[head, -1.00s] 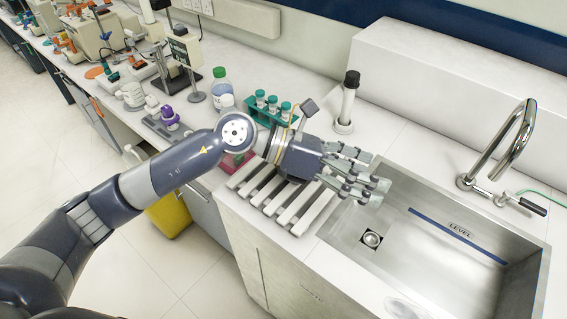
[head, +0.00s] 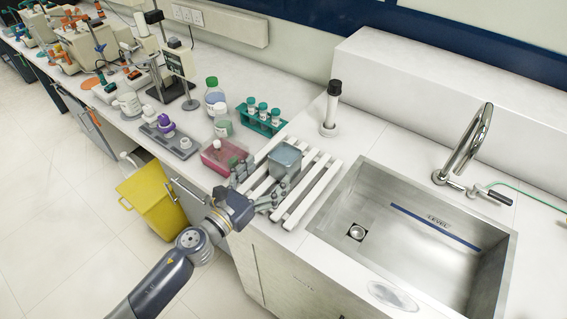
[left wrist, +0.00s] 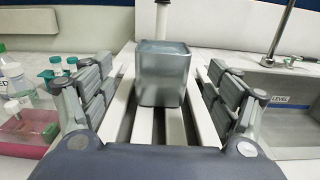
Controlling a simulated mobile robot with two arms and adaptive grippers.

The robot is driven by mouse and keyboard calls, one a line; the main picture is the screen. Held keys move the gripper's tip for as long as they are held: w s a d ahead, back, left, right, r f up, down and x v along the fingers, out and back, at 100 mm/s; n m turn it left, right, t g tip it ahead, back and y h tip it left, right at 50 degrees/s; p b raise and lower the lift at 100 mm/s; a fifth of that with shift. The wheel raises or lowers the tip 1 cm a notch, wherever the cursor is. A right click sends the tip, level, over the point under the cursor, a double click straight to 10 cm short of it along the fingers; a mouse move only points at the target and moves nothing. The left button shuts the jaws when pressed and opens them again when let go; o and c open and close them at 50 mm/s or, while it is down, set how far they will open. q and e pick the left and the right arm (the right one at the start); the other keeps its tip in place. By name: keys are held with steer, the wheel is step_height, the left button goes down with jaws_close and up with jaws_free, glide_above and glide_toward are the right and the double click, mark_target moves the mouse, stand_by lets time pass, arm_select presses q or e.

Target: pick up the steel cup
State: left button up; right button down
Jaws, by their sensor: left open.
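The steel cup (head: 284,161) is a squarish grey metal cup standing upright on a white slatted rack beside the sink. In the left wrist view the cup (left wrist: 163,75) is centred ahead, between and beyond the open fingers. My left gripper (head: 262,188) is open and empty, low over the front of the rack, with the cup just past its fingertips. The left gripper's fingers (left wrist: 162,95) are spread on both sides in the left wrist view; I see no contact with the cup. My right gripper is not in view.
The white slatted rack (head: 308,194) lies left of the steel sink (head: 400,243). A pink-red container (head: 222,158), a green tube rack (head: 262,121) and bottles (head: 215,95) stand left of and behind it. A black-topped white cylinder (head: 331,107) stands behind the cup. A yellow bin (head: 155,197) is on the floor.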

mark_target(292, 150)
arm_select(q)
steer(key=shift+f+p+x, duration=0.2)
steer(key=shift+p+x, duration=0.35)
steer(key=shift+x, duration=3.45)
steer(key=shift+s, duration=0.2)
steer(key=shift+c, duration=1)
steer(key=c, duration=1.3)
steer(key=shift+r, duration=0.15)
steer(key=shift+c, duration=0.7)
steer(key=shift+r, duration=0.1)
